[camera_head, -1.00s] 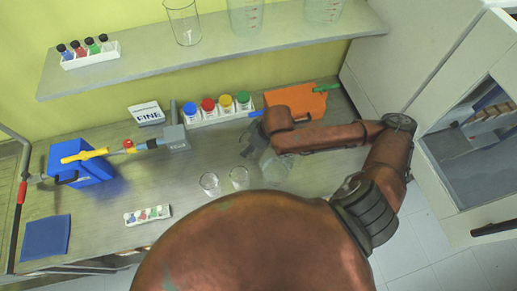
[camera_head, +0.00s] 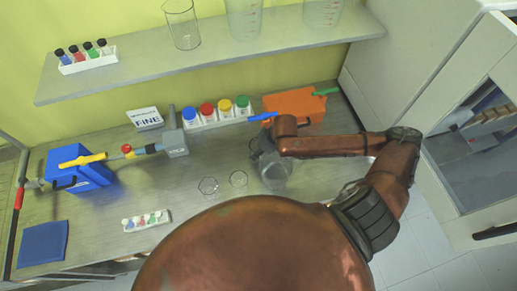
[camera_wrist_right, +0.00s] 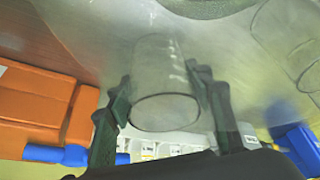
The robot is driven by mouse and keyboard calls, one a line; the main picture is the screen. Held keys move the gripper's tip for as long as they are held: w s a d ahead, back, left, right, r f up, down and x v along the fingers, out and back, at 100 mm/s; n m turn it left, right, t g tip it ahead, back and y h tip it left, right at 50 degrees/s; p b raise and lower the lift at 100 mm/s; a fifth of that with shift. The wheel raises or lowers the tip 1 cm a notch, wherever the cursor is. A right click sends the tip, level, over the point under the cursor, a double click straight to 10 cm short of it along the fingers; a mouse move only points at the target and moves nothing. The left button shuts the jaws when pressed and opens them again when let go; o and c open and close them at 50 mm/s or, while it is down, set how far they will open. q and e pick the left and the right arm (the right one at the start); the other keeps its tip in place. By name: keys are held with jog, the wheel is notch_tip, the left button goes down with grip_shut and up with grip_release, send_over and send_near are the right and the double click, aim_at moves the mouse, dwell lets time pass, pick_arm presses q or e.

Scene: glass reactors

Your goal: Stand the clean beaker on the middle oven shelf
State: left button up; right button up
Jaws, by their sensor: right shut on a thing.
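My right gripper (camera_head: 262,146) is over the bench in the head view, shut on a clear glass beaker (camera_head: 276,176). In the right wrist view the same beaker (camera_wrist_right: 165,98) sits between the two dark fingers (camera_wrist_right: 162,84), its open rim towards the camera. I cannot tell how far its base is from the bench. The white oven (camera_head: 462,52) stands at the right. Through its opening or window, shelving (camera_head: 488,122) shows partly; the middle shelf is not clear. My left gripper is not in view.
Two small glass beakers (camera_head: 208,186) (camera_head: 238,179) stand on the bench left of the held beaker. An orange block (camera_head: 300,104) and a rack of coloured-cap bottles (camera_head: 215,116) lie behind. A wall shelf (camera_head: 130,82) with glassware overhangs the back. The front left bench has free room.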

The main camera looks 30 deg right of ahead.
jog(key=shift+f, duration=0.1)
jog(key=o, duration=1)
jog(key=shift+o, duration=1.1)
